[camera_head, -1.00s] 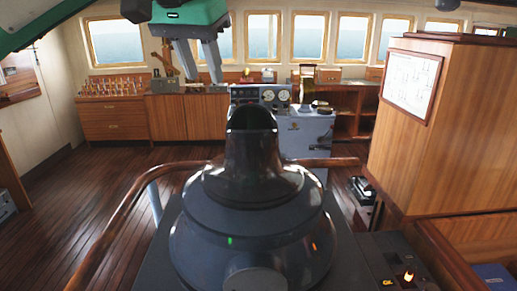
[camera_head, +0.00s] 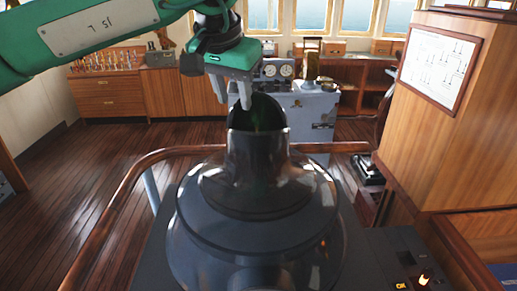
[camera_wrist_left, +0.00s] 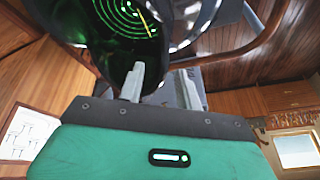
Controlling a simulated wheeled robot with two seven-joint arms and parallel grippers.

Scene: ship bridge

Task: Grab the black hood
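The black hood (camera_head: 257,160) rises from a dark, rounded console housing in the middle of the head view, with its opening at the top. In the left wrist view, the black hood (camera_wrist_left: 70,22) opens onto a green glowing radar screen. My left gripper (camera_head: 232,98) is open, its two grey fingers apart at the upper left of the hood's rim. In the left wrist view, one finger of my left gripper (camera_wrist_left: 162,85) overlaps the opening and the other lies outside it. I cannot tell if either touches the rim. My right gripper is not in view.
A curved wooden handrail (camera_head: 130,185) runs around the console. A wooden cabinet (camera_head: 430,150) with a framed chart stands close on the right. A grey instrument cabinet (camera_head: 305,118) stands behind the hood. The wooden floor on the left (camera_head: 85,165) is clear.

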